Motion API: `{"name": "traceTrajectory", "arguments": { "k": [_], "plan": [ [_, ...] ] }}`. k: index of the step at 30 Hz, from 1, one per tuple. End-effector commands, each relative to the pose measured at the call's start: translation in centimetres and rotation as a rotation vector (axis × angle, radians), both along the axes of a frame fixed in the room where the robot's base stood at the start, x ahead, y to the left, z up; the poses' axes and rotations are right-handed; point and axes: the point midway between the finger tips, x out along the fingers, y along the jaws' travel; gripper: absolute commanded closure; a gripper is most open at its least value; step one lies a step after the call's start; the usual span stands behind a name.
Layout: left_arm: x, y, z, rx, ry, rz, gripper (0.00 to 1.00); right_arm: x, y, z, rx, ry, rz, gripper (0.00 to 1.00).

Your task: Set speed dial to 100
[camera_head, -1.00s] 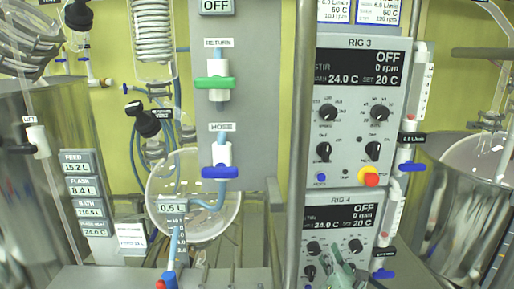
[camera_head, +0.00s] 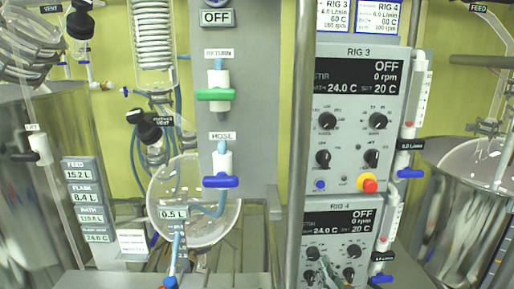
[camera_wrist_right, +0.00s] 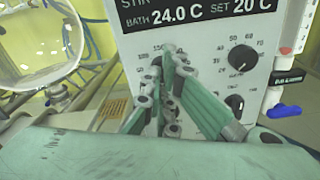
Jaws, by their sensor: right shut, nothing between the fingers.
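The RIG 4 control panel (camera_head: 334,237) is at the lower middle right of the head view. Its display reads OFF, 0 rpm, 24.0 C and SET 20 C. Its upper left dial (camera_head: 313,254) is black; other black dials sit to its right and below. My right gripper (camera_head: 327,268) is low in front of this panel. In the wrist view the green fingers (camera_wrist_right: 168,75) are shut and empty, over the panel's upper left dial area, where scale marks such as 100 show. They hide much of that dial; contact cannot be told. My left gripper is out of view.
The RIG 3 panel (camera_head: 357,125) is directly above, with a red knob (camera_head: 369,185). A vertical metal post (camera_head: 297,150) stands left of the panels. Blue valve handles (camera_head: 410,173) are to the right. A glass vessel (camera_head: 205,228) is at the left.

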Motion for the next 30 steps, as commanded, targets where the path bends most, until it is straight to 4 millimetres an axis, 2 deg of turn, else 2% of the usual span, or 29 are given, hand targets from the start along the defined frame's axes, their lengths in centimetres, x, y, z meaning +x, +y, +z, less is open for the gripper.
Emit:
{"name": "traceTrajectory", "arguments": {
  "k": [1,6,11,14,24,30],
  "plan": [
    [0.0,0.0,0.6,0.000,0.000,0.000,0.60,-0.1,0.4,0.5,-0.065,-0.003,0.002,1.00],
    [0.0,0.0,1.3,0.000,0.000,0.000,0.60,-0.8,1.2,0.6,-0.223,-0.022,-0.005,1.00],
    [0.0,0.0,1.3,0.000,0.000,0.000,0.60,-0.9,1.4,0.5,-0.283,-0.034,-0.009,1.00],
    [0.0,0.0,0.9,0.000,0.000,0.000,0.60,-0.2,1.5,0.4,-0.286,-0.035,-0.010,1.00],
    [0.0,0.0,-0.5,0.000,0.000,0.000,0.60,4.0,1.6,0.5,-0.283,-0.034,-0.010,1.00],
    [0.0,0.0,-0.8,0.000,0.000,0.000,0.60,5.5,1.7,0.5,-0.283,-0.034,-0.009,1.00]
  ]
}}
